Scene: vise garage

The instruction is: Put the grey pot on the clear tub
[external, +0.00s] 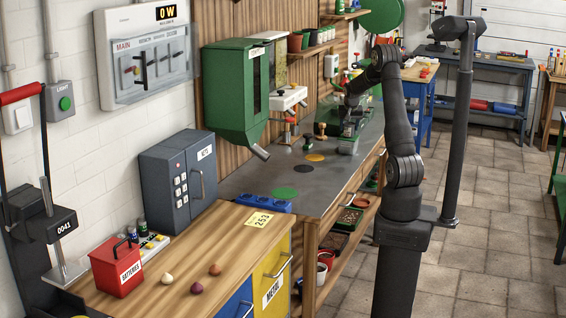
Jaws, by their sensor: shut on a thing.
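My gripper (350,118) is at the far part of the grey workbench, pointing down. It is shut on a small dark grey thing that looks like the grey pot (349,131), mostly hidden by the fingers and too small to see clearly. A pale, see-through block that looks like the clear tub (347,147) stands on the bench just below it. I cannot tell whether the pot touches the tub or is a little above it.
The grey bench (240,180) has green, black and orange discs and a blue socket strip (263,203). An orange-topped bottle (320,132) stands left of the gripper. A green dispenser (238,95) hangs over the bench. Small pots (295,42) line a wall shelf.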

